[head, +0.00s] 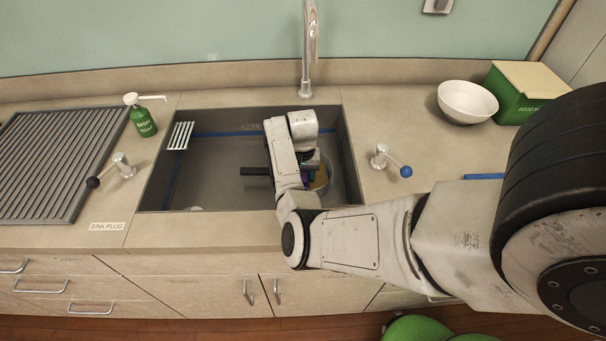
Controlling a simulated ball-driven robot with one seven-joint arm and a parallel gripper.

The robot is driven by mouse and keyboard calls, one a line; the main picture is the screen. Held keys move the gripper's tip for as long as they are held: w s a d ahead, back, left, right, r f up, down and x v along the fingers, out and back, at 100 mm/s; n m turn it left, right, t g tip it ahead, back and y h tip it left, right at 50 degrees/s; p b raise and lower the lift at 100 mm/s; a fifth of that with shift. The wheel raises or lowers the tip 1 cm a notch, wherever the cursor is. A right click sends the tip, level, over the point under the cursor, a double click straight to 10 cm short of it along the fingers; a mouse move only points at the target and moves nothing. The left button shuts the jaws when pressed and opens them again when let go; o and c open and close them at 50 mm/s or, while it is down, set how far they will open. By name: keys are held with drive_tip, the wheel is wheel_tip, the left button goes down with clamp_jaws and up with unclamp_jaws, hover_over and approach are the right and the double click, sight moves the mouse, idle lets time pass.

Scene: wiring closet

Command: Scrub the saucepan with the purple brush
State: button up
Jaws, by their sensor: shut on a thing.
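The saucepan (327,184) sits in the right part of the grey sink, its dark handle (255,171) pointing left. My arm hides much of the pan. My gripper (308,174) reaches down into the sink at the pan and is shut on the purple brush (306,179), of which only a small purple patch shows. Something yellow-orange (320,178) shows inside the pan beside it. The fingertips and the brush's bristles are hidden, so I cannot tell whether the brush touches the pan.
The sink (215,180) has a white rack (180,135) at its left. The faucet (307,50) stands behind. A green soap bottle (143,121) and ridged drainboard (50,165) are left. Right are a blue-tipped lever (390,162), white bowl (467,101) and green box (515,105).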

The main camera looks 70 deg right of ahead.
drive_tip(key=shift+s+d+f+b, duration=0.1)
drive_tip(key=shift+s+d+b, duration=0.1)
drive_tip(key=shift+d+b, duration=0.35)
drive_tip(key=shift+s+d+f+b, duration=0.1)
drive_tip(key=shift+s+d+b, duration=0.15)
drive_tip(key=shift+d, duration=0.45)
drive_tip(key=shift+a, duration=0.15)
drive_tip(key=shift+s+a+r+p, duration=0.2)
drive_tip(key=shift+a+p, duration=0.1)
drive_tip(key=shift+p, duration=0.4)
drive_tip(key=shift+s+a+f+p, duration=0.1)
drive_tip(key=shift+s+a+p, duration=0.1)
drive_tip(key=shift+a+p, duration=0.45)
